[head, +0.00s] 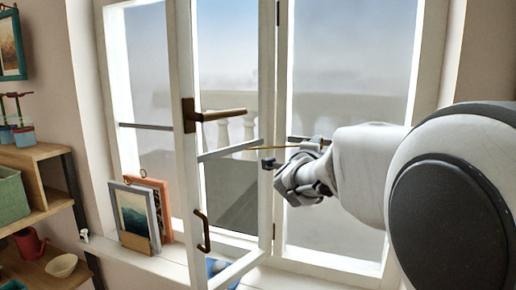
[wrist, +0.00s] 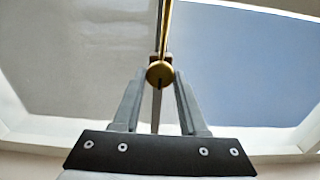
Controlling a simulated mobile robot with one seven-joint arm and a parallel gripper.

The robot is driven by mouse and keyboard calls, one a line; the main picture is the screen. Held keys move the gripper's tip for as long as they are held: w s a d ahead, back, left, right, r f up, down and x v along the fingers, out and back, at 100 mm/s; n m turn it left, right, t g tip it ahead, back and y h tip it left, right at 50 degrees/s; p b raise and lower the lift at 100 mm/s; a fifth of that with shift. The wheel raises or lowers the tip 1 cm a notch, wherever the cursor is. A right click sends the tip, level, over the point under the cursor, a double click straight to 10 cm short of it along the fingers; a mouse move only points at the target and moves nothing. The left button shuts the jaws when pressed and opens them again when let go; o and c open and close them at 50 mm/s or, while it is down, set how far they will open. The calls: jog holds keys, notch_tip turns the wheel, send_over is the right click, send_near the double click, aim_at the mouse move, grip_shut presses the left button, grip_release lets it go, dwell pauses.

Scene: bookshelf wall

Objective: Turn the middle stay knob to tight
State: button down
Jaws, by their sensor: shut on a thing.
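A round brass stay knob (wrist: 160,74) sits between my fingertips in the wrist view, with a thin brass rod (wrist: 167,30) running up past it. My gripper (wrist: 159,84) is shut on this knob, one grey finger on each side. In the head view my gripper (head: 270,164) reaches in from the right at the open window casement. The brass rod also shows there (head: 268,148), near level, just above the fingers. The knob is hidden or too small to make out in the head view. I cannot tell how tight it is.
The open casement (head: 183,160) with a brass handle (head: 215,115) stands left of my gripper. A lower brass pull (head: 202,232) is on it. Wooden shelves (head: 32,212) with pots and a red watering can (head: 29,243) are at left.

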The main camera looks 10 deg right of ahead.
jog(key=shift+c, duration=2.4)
grip_release()
jog(key=p+v, duration=0.4)
jog(key=v, duration=1.3)
jog(key=shift+s+a, duration=0.1)
jog(key=shift+a, duration=0.1)
